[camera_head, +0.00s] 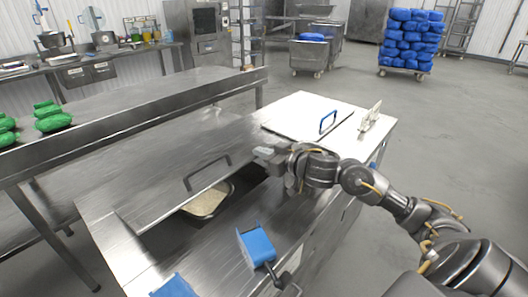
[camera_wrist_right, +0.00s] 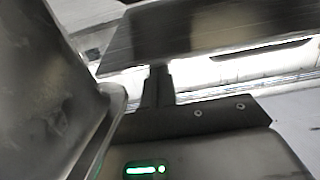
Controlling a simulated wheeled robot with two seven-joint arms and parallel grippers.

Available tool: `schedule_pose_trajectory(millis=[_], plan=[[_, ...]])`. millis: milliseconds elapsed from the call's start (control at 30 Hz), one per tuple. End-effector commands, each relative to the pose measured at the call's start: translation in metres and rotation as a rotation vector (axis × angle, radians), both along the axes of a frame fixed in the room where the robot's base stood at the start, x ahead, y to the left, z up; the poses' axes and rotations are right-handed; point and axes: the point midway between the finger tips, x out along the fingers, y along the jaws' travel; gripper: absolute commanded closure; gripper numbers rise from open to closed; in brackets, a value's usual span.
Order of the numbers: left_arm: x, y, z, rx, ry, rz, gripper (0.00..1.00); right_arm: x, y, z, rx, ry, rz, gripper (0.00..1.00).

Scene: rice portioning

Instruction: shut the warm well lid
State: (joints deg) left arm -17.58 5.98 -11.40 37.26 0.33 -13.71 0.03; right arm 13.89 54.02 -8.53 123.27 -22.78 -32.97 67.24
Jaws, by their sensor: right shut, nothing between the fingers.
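The warm well lid (camera_head: 165,165) is a broad steel sheet with a dark bar handle (camera_head: 207,172) near its front edge. It stands tilted, its front edge raised over the well opening. A pan of white rice (camera_head: 208,202) shows in the gap below that edge. My right gripper (camera_head: 266,153) is at the lid's right end, shut and empty; I cannot tell whether it touches the lid. In the right wrist view the fingers (camera_wrist_right: 157,86) are together, close under a steel panel that looks like the lid. My left gripper is out of view.
A blue scoop-like tool (camera_head: 257,246) and another blue item (camera_head: 174,287) are at the counter's front.

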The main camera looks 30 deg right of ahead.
Motion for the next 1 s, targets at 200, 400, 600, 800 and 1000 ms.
schedule_pose_trajectory(millis=[200,400,600,800,1000], plan=[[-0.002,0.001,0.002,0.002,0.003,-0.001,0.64,0.000,0.000,0.002,0.000,0.000,0.000,1.00],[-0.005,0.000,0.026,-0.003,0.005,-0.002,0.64,0.004,0.002,0.022,0.002,0.000,0.000,1.00],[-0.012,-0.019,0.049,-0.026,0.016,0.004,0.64,0.004,0.002,0.039,-0.002,0.004,0.001,1.00],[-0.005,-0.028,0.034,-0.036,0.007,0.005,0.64,-0.043,-0.009,0.035,-0.006,0.005,0.004,1.00],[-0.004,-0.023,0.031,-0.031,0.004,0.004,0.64,-0.069,-0.016,0.037,-0.002,0.005,0.002,1.00]])
